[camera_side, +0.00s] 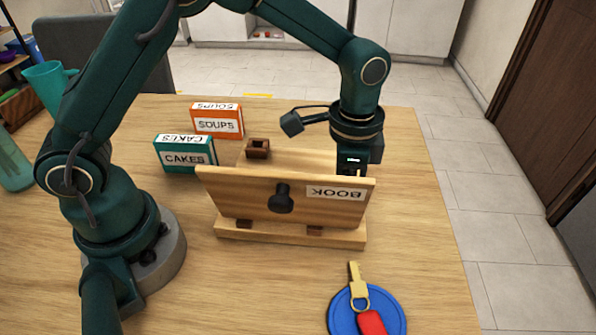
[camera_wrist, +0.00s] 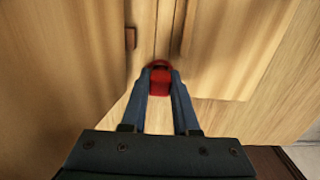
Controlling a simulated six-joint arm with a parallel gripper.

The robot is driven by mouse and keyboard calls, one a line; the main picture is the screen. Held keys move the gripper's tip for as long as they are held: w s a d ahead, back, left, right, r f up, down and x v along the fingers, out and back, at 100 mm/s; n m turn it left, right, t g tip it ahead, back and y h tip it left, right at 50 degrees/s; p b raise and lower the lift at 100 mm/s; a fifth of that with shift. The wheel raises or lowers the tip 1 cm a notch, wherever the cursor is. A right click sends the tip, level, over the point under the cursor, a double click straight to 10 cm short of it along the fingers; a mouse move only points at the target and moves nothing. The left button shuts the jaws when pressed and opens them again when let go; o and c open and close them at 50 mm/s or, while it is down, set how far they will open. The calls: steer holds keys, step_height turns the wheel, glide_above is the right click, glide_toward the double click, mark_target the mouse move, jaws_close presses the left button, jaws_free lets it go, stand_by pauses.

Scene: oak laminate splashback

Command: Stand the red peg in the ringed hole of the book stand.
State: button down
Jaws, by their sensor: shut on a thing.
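The book stand (camera_side: 240,200) is a pale wooden board with an upside-down BOOK label and a dark knob, on a wooden base. My gripper (camera_wrist: 160,74) is behind the board's right part in the side view, where its fingertips are hidden. In the wrist view its two fingers are shut on the red peg (camera_wrist: 159,88), close to the wooden surfaces of the stand. A thin red curve shows just beyond the peg; I cannot tell if it is the ring of the hole. Whether the peg's end is in a hole is hidden.
An orange SOUPS box (camera_side: 217,121) and a teal CAKES box (camera_side: 185,154) stand behind and left of the stand. A small brown block (camera_side: 258,148) shows above the board. A blue disc (camera_side: 393,304) with a key and red fob lies in front. The right table edge is clear.

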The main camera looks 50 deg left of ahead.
steer(key=shift+f, duration=0.15)
steer(key=c, duration=0.6)
jaws_free()
steer(key=shift+r, duration=3.5)
steer(key=shift+f, duration=3.1)
